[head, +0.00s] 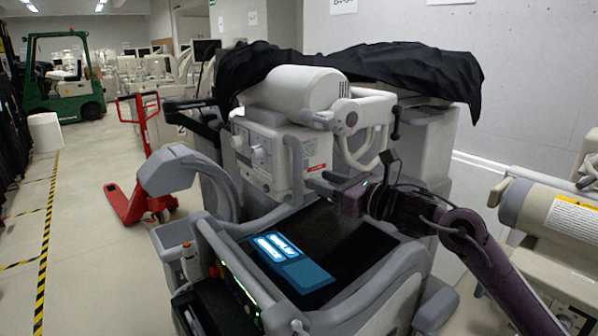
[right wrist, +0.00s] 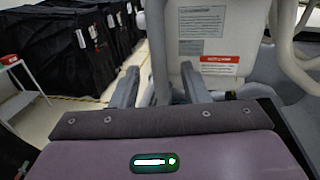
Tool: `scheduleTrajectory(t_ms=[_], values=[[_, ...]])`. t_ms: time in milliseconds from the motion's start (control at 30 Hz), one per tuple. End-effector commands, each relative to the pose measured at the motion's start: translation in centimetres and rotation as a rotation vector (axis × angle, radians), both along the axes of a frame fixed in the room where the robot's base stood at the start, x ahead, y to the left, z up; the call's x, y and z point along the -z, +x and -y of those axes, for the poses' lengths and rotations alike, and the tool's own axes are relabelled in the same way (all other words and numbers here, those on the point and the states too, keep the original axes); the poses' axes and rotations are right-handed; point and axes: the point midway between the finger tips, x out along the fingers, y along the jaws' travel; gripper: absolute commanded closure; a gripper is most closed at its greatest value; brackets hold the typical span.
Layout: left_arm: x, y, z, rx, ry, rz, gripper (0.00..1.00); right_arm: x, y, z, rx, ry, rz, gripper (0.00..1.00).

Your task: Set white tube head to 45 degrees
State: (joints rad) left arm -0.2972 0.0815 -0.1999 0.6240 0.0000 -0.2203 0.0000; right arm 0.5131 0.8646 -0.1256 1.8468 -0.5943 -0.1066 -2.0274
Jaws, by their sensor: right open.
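The white tube head (head: 298,88) is a cylinder above a box-shaped front (head: 268,150) with knobs and a red-and-white label, mounted on the cart. A grey handle bar (head: 296,165) stands on the box's side. My right gripper (head: 318,182) comes in from the right at the box's lower side, close to the bar. In the right wrist view the two fingers (right wrist: 158,88) are apart, and the grey bar (right wrist: 158,45) shows between them, ahead of the palm. I cannot tell whether they touch it. My left gripper is out of view.
The cart's dark screen (head: 325,245) with a lit blue panel lies below my right gripper. A black cover (head: 400,68) drapes the cart's back. A curved grey arm (head: 185,172) is at left, a red pallet jack (head: 140,195) beyond it. Another beige machine (head: 555,215) stands at right.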

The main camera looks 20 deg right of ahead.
Motion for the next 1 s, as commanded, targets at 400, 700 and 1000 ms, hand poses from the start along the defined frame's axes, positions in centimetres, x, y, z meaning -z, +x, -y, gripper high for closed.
scheduleTrajectory(t_ms=[400,700,1000], values=[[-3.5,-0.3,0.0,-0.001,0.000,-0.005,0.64,-0.3,5.2,-3.3,-0.001,0.007,-0.003,0.59],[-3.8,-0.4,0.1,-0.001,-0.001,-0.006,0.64,0.1,6.3,-3.9,0.000,0.004,-0.003,0.59],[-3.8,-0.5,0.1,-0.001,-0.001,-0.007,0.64,0.1,6.3,-3.9,0.000,0.004,-0.003,0.81]])
